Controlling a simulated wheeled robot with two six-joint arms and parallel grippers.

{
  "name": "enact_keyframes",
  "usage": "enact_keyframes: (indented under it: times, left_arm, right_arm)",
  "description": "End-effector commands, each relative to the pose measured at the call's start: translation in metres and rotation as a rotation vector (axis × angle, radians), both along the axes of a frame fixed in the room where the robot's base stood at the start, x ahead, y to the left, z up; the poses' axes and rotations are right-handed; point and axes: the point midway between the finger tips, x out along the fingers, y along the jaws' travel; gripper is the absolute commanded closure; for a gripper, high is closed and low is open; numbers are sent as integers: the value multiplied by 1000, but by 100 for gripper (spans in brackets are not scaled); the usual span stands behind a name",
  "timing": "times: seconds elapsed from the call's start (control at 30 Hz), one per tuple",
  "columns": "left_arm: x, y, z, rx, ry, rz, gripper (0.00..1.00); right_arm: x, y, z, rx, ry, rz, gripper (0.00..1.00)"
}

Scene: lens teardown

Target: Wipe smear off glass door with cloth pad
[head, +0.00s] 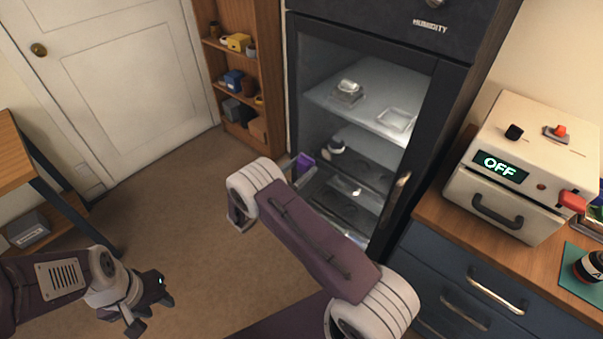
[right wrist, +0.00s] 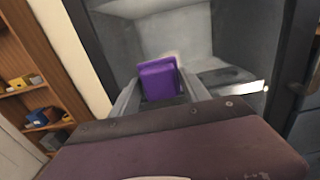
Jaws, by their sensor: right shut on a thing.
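A purple cloth pad (right wrist: 158,80) is held between the two fingers of my right gripper (right wrist: 160,90), which is shut on it. The pad also shows in the head view (head: 303,164), in front of the glass door (head: 345,135) of the dark humidity cabinet, near its lower left. I cannot tell whether the pad touches the glass. A faint pale patch shows beside the pad's top in the right wrist view; I cannot tell whether it is the smear. My left gripper (head: 150,306) is empty, low at the left, with its fingers apart, away from the cabinet.
The cabinet door has a metal handle (head: 396,194) on its right side. Lens parts sit on shelves behind the glass. A wooden shelf unit (head: 240,75) stands left of the cabinet. A counter with a cream box (head: 520,160) reading OFF is at the right.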

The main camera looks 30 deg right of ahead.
Motion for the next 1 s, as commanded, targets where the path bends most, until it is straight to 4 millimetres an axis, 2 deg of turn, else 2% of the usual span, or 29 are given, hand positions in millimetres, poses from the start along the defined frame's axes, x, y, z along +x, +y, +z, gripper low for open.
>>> enact_keyframes:
  times: [0.2,0.4,1.0]
  left_arm:
    - [0,0,-2,0,0,0,64]
    - [0,0,-3,0,0,0,64]
    - [0,0,-3,0,0,0,64]
  right_arm:
    - [10,-27,-1,1,0,-4,79]
    - [16,-40,0,2,0,-3,79]
    - [17,-42,0,2,1,-2,79]
